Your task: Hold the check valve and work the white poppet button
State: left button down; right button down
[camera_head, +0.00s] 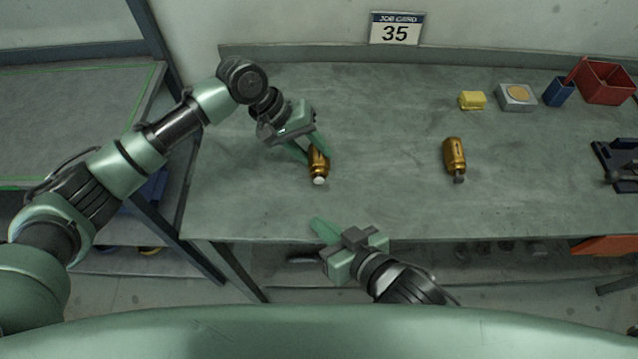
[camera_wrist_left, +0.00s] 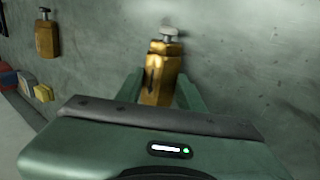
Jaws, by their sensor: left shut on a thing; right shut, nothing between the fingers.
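A brass check valve (camera_head: 318,161) with a white poppet button (camera_head: 320,181) lies on the bench left of centre, its button end toward the bench's front edge. My left gripper (camera_head: 316,158) is shut on this valve, with a finger on each side of its body. In the left wrist view the valve (camera_wrist_left: 163,75) stands between the two fingers, its pale button (camera_wrist_left: 169,33) at the far end. My right gripper (camera_head: 318,226) is shut and empty near the bench's front edge, apart from the valve and its button.
A second brass valve (camera_head: 454,155) with a grey end lies to the right on the bench. A yellow block (camera_head: 472,100), a grey box (camera_head: 516,97), a blue cup (camera_head: 558,92) and a red bin (camera_head: 605,82) stand at the back right.

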pick_arm(q)
jog(key=c, duration=0.8)
grip_release()
